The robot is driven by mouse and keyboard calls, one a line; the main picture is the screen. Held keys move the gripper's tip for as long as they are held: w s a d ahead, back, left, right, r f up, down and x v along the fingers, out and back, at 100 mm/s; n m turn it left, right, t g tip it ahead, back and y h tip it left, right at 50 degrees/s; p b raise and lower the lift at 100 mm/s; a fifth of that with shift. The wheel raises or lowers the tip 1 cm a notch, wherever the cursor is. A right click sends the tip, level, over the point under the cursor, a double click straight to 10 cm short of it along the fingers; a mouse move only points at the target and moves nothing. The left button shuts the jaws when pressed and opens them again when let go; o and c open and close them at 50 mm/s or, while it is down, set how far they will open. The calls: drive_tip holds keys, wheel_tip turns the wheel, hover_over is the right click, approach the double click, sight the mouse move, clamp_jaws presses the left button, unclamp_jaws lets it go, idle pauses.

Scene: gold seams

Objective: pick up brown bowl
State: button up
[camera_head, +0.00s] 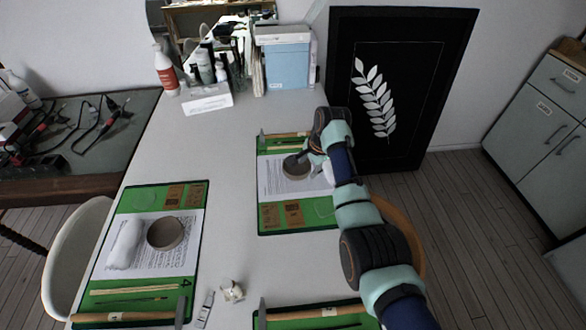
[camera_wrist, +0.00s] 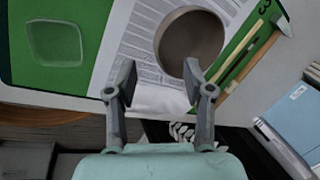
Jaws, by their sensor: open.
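A round brown bowl (camera_head: 295,171) sits on a printed sheet on the far green mat (camera_head: 270,226). In the wrist view the same bowl (camera_wrist: 190,50) lies beyond the fingertips, mostly near the right finger. My gripper (camera_head: 306,160) is above this mat, close to the bowl, and hides part of it. In the wrist view my gripper (camera_wrist: 159,75) is open, with nothing held between its fingers. A second brown bowl (camera_head: 165,233) sits on the left green mat (camera_head: 187,193), away from my gripper.
A white roll (camera_head: 125,243) lies beside the second bowl. Wooden sticks (camera_wrist: 240,55) lie beside the near bowl, and a clear square dish (camera_wrist: 55,43) is on the mat. A blue box (camera_head: 288,65) and bottles (camera_head: 204,66) stand at the back. The table's middle (camera_head: 235,200) is clear.

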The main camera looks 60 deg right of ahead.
sight(305, 172)
drive_tip(key=shift+w+d+f, duration=0.15)
drive_tip(key=shift+d+f, duration=0.05)
drive_tip(key=shift+f, duration=0.4)
drive_tip(key=b+x, duration=0.4)
drive_tip(key=x, duration=0.1)
drive_tip(key=shift+f, duration=0.1)
drive_tip(key=shift+c, duration=0.3)
drive_tip(key=shift+d, duration=0.1)
clamp_jaws()
